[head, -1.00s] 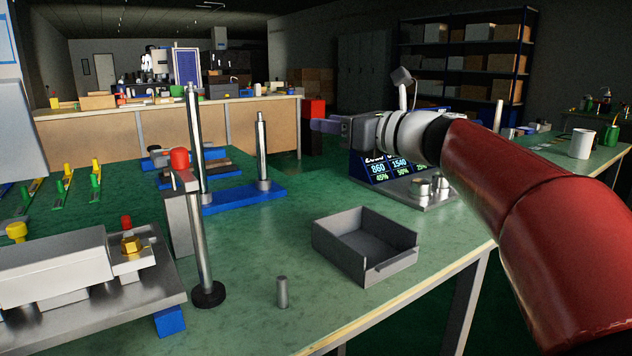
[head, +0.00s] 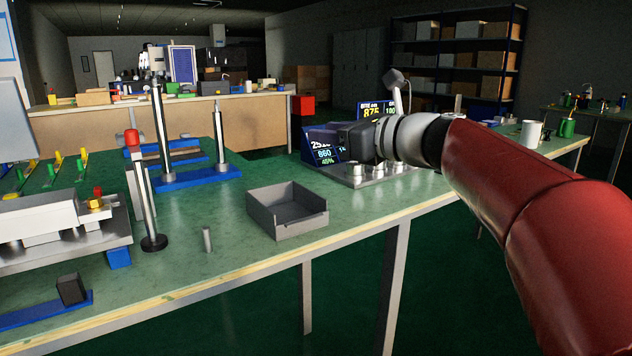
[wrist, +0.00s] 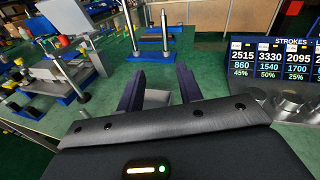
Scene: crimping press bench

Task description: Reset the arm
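My red arm reaches in from the right in the head view, and its dark gripper body hides the fingers there. In the wrist view my gripper (wrist: 158,88) shows two dark purple fingers standing apart, with a grey shape visible beyond and between them. Nothing is seen held in the fingers. The gripper hangs above the green bench (head: 232,262), in front of the display screen (head: 322,152). The grey open tray (head: 289,222) stands on the bench, lower left of the gripper in the head view.
A small grey cylinder (head: 207,240) stands left of the tray. A red-topped post (head: 147,200) and a blue-based stand (head: 196,178) are further left. A scale-like metal plate (head: 372,178) lies under the gripper. Open floor lies before the bench.

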